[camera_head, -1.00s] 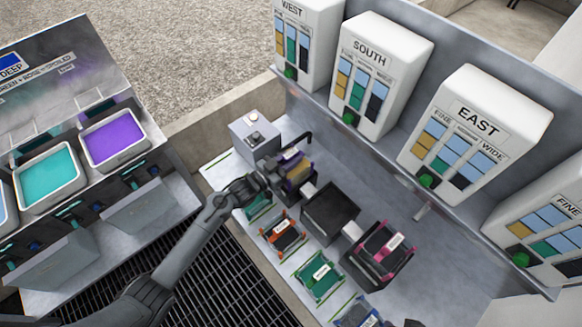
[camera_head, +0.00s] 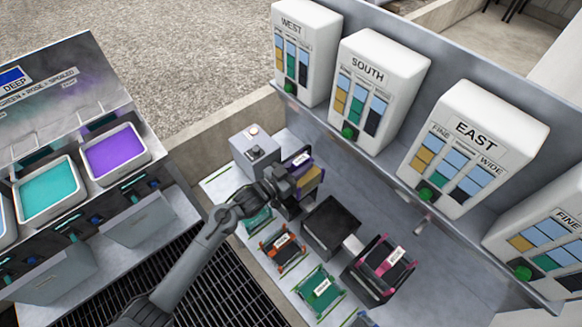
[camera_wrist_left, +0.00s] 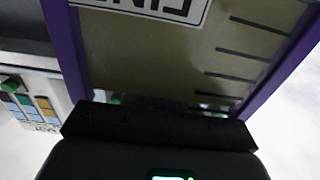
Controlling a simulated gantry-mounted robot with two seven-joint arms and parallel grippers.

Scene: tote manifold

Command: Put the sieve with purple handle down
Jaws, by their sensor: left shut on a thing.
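The sieve with purple handle (camera_head: 311,181) has a purple frame and a tan mesh side in the head view. My left gripper (camera_head: 287,190) is shut on it, over the back end of the work table. In the left wrist view the sieve (camera_wrist_left: 165,55) fills the top, with purple side edges, an olive-brown face with dark slots and a label reading FINE. The left gripper (camera_wrist_left: 160,125) shows dark against its edge. The head view does not settle whether the sieve touches anything below. My right gripper is not in view.
A grey box (camera_head: 255,150) stands behind the gripper. A dark open container (camera_head: 331,229) and a pink-framed sieve (camera_head: 384,263) stand to the right. Orange (camera_head: 282,250) and green (camera_head: 318,290) sieves line the front edge. White labelled boxes (camera_head: 375,85) line the back wall.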

